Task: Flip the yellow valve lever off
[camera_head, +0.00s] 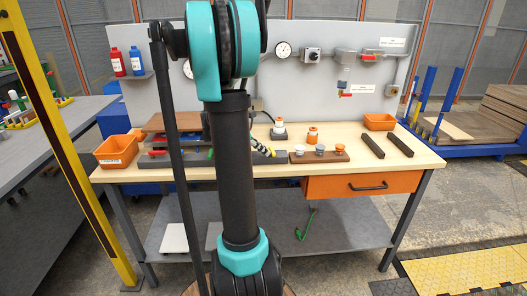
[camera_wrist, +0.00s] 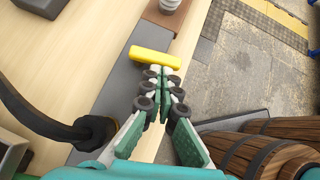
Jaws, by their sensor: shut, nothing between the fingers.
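The yellow valve lever (camera_wrist: 150,57) shows in the wrist view as a short yellow bar. It lies over a dark grey strip (camera_wrist: 122,75) near the bench edge. My gripper (camera_wrist: 166,76) is shut and empty. Its fingertips are right beside the lever's right part, at its lower side in the picture; I cannot tell whether they touch it.
In the wrist view a black hose (camera_wrist: 40,122) is at left and wooden barrels (camera_wrist: 245,150) stand at lower right. In the head view the wooden bench (camera_head: 438,163) holds a brown block with knobs (camera_head: 320,156), two dark bars (camera_head: 372,146) and orange bins (camera_head: 379,122).

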